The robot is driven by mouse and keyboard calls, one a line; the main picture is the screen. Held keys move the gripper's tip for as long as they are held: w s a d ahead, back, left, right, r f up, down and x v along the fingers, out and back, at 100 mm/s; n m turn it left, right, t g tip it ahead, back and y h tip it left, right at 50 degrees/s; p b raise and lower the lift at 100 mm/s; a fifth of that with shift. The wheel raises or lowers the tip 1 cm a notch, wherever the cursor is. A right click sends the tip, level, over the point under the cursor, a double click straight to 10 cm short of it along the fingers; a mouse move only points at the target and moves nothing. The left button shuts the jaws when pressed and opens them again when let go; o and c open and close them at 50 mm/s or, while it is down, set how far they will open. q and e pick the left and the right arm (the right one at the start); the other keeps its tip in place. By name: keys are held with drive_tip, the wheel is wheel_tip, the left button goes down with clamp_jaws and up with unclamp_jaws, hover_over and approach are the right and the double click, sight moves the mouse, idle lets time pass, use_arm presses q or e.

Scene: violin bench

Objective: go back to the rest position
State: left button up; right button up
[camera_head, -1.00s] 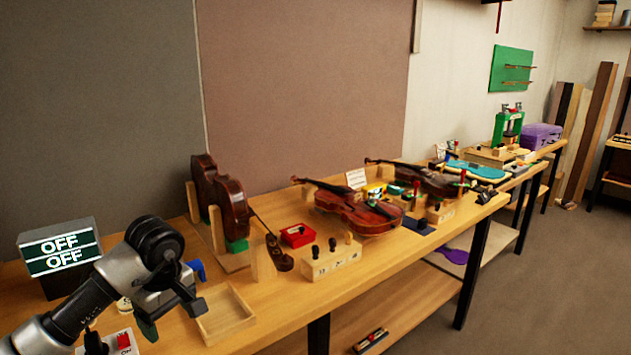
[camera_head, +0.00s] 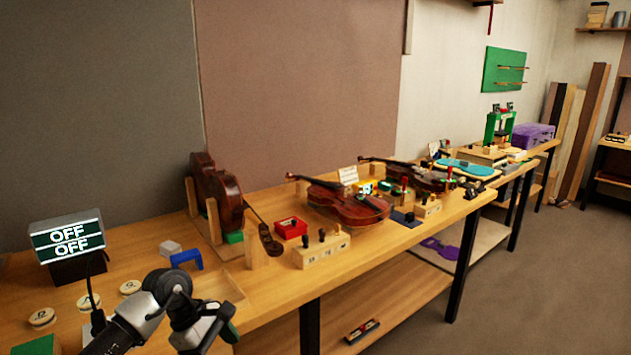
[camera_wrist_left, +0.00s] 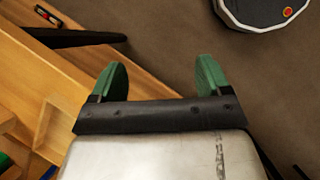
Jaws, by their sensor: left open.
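My left gripper (camera_head: 222,325) is at the bottom of the head view, in front of the bench's near edge. In the left wrist view its two green fingertips (camera_wrist_left: 157,80) stand wide apart with nothing between them. Below them that view shows the brown floor (camera_wrist_left: 160,45) and, at the left, the wooden bench (camera_wrist_left: 40,65). My right gripper does not show in either view.
A shallow wooden tray (camera_head: 222,287) lies close behind my left arm. An OFF/OFF sign box (camera_head: 68,238), a blue bracket (camera_head: 186,259) and several round labelled discs (camera_head: 131,287) are nearby. Violins (camera_head: 348,207) and a peg block (camera_head: 321,250) stand further right.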

use_arm(q)
drive_tip(key=d+f+n+t+h, duration=0.55)
drive_tip(key=f+n+h, duration=0.35)
drive_tip(key=f+n, duration=0.55)
drive_tip(key=s+a+f+n+t+y, duration=0.3)
drive_tip(key=f+n+t, duration=0.1)
drive_tip(key=f+n, duration=0.5)
drive_tip(key=s+a+f+n+t+y, duration=0.25)
drive_tip(key=f+n, duration=0.35)
drive_tip(key=n, duration=0.5)
drive_tip(key=s+a+f+n+g+y, duration=0.2)
drive_tip(key=s+a+f+n+y, duration=0.15)
drive_tip(key=s+f+n, duration=0.4)
drive_tip(key=s+a+f+n+g+y, duration=0.15)
drive_tip(key=s+f+n+y, duration=0.3)
drive_tip(key=s+f, duration=0.5)
drive_tip(key=s+f+n+g, duration=0.3)
drive_tip(key=s, duration=0.8)
drive_tip(key=s+f+n+g+y, duration=0.1)
drive_tip(key=s+f+n+g, duration=0.2)
drive_tip(key=s, duration=0.9)
drive_tip(key=shift+s+a+f+n, duration=0.15)
drive_tip(key=shift+s+a+n, duration=0.05)
drive_tip(key=shift+n, duration=0.55)
drive_tip(key=shift+g, duration=0.25)
